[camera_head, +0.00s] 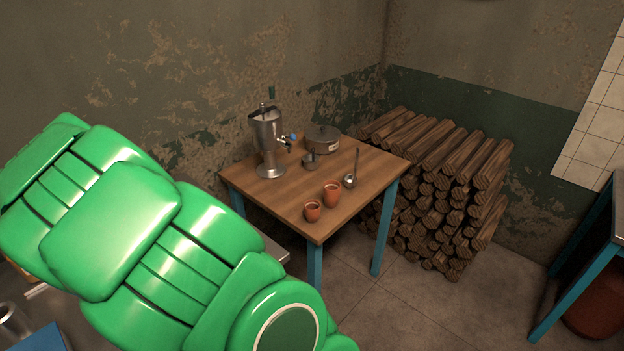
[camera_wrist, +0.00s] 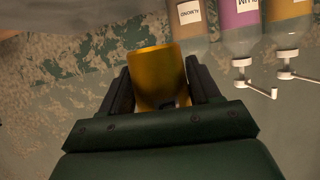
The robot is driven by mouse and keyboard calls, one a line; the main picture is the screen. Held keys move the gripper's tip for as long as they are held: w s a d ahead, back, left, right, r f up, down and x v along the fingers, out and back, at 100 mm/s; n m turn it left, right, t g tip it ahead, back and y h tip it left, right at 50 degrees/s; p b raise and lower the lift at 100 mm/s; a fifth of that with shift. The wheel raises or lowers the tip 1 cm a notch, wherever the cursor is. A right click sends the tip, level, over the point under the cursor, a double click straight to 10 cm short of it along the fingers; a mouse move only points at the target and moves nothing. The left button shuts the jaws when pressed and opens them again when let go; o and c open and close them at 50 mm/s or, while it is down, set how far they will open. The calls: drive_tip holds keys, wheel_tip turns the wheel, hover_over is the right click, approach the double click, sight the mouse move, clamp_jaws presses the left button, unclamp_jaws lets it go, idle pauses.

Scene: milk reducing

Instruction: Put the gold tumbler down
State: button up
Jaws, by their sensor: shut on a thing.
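The gold tumbler (camera_wrist: 156,75) shows in the wrist view, a plain gold cup held between the two dark fingers of my gripper (camera_wrist: 160,88). My gripper is shut on it, with a finger on either side. Behind it is a patchy, peeling wall surface. In the head view neither my gripper nor the gold tumbler shows; only my green arm fills the lower left. What lies directly below the tumbler cannot be told.
In the head view, a wooden table (camera_head: 251,190) holds a metal urn (camera_head: 268,140), a pot (camera_head: 323,139), a ladle (camera_head: 350,179) and clay cups (camera_head: 332,194). Stacked logs (camera_head: 440,185) stand behind it.

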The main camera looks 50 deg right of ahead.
drive_tip(key=w+d+r+n+y, duration=0.1)
drive_tip(key=w+d+r, duration=0.2)
drive_tip(key=w, duration=0.3)
drive_tip(key=w+d+r, duration=0.3)
drive_tip(key=w, duration=0.3)
drive_tip(key=w+d+r, duration=0.5)
drive_tip(key=d, duration=0.6)
drive_tip(key=s+d+r, duration=0.2)
drive_tip(key=d+r, duration=0.1)
drive_tip(key=d, duration=0.8)
drive_tip(key=s+d+r, duration=0.1)
drive_tip(key=d+r, duration=0.2)
drive_tip(key=d, duration=0.8)
drive_tip(key=s+d+r, duration=0.2)
drive_tip(key=d, duration=0.9)
drive_tip(key=m+h, duration=0.3)
drive_tip(key=h, duration=0.1)
hover_over(367, 170)
wheel_tip(367, 170, down, 26)
drive_tip(key=shift+a+f, duration=0.2)
drive_tip(key=shift+f, duration=4.3)
